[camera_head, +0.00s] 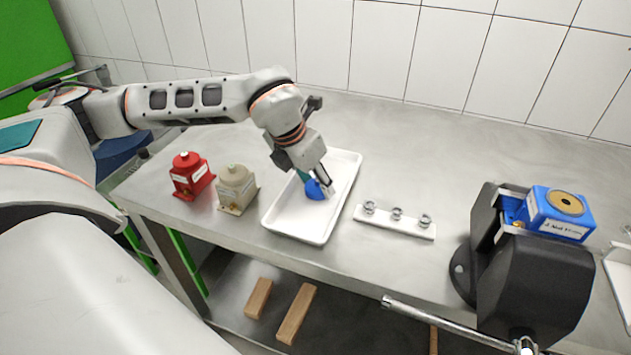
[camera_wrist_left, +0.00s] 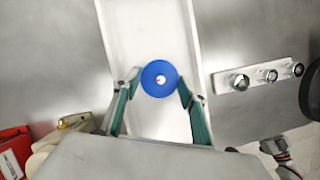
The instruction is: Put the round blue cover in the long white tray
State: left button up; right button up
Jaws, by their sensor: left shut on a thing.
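The round blue cover (camera_head: 314,190) is between the fingers of my left gripper (camera_head: 315,183), over the long white tray (camera_head: 287,226). In the left wrist view the cover (camera_wrist_left: 159,68) is a blue disc with a pale centre, and both fingertips of the left gripper (camera_wrist_left: 158,84) touch its sides. The white tray (camera_wrist_left: 122,22) lies behind it in that view. I cannot tell whether the cover touches the tray floor or hangs just above it. My right gripper is not in view.
A red pump part (camera_head: 191,177) and a beige one (camera_head: 237,190) stand left of the tray. A white strip with several metal fittings (camera_head: 396,219) lies to its right. A black holder (camera_head: 534,280) with a blue pump (camera_head: 561,214) stands far right. The bench behind the tray is clear.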

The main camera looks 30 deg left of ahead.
pick_arm(q)
jog(key=shift+f, duration=0.2)
jog(key=o, duration=1.2)
jog(key=shift+r, duration=0.1)
jog(key=shift+r, duration=0.25)
jog(key=shift+v, duration=5.85)
